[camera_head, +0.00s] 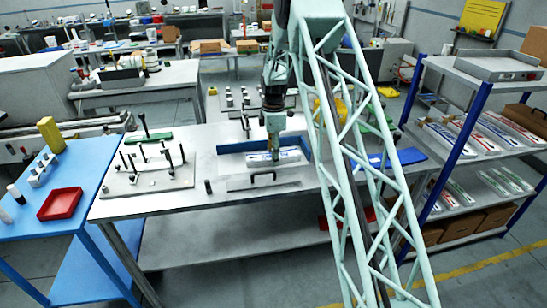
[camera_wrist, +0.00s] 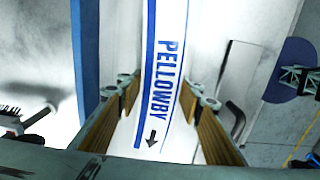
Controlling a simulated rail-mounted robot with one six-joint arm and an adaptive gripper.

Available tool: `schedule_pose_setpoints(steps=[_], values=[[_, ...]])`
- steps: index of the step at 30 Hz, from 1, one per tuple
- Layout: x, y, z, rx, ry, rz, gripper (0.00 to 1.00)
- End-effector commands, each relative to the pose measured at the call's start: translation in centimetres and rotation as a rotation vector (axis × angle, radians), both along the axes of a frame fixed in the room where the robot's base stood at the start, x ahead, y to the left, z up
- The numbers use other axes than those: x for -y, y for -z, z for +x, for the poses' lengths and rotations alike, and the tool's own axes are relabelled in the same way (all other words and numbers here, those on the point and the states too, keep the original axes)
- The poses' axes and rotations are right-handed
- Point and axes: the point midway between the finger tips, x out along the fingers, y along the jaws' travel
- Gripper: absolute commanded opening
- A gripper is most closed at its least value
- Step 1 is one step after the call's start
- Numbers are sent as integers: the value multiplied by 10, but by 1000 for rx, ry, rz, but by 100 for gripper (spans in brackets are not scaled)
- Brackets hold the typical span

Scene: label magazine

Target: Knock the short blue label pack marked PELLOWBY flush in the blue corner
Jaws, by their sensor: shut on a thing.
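The PELLOWBY label pack (camera_wrist: 165,75) is white with blue lettering, blue stripes and a black arrow. It passes between the two tan-padded fingers of my gripper (camera_wrist: 160,122), which is shut on it. In the head view my gripper (camera_head: 275,158) points down over the pack (camera_head: 258,157) on the worktable. A blue bar (camera_wrist: 87,45) runs beside the pack in the wrist view, with a pale strip between. Contact at the pack's ends is hidden.
A flat plate with a black handle (camera_head: 263,179) lies in front of the pack. A pegged board (camera_head: 148,170) stands left on the table (camera_head: 215,209). A red tray (camera_head: 60,203) sits on the blue side table. A shelf rack with more packs (camera_head: 480,135) stands right.

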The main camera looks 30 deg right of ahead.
Motion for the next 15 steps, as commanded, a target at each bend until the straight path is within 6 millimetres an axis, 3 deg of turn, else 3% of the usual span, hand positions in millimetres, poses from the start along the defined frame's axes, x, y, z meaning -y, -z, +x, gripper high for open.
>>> schedule_pose_setpoints(steps=[6,15], values=[[0,0,0,0,0,0,49],[0,0,0,0,0,0,49]])
